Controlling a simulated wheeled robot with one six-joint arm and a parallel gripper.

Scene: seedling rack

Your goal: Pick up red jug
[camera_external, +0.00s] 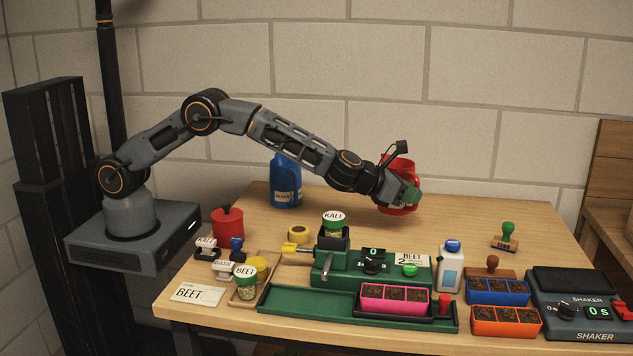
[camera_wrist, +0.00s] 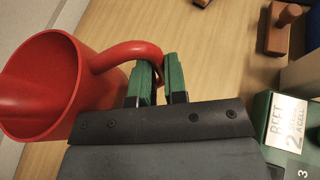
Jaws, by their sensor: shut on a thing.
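The red jug (camera_external: 398,168) is at the back right of the table in the external view, partly behind my gripper (camera_external: 409,197). In the wrist view the red jug (camera_wrist: 48,88) fills the left side, its open mouth showing, with its handle curving toward my gripper (camera_wrist: 160,78). The green fingertips are shut on the handle, one on each side of it. In the external view the jug looks upright. I cannot tell whether its base touches the table or is just above it.
A blue bottle (camera_external: 285,182) stands at the back left. A green seeding machine (camera_external: 330,268), a pink seedling tray (camera_external: 395,299), a white bottle (camera_external: 450,270) and a shaker (camera_external: 580,307) fill the front. The table behind the machine is mostly clear.

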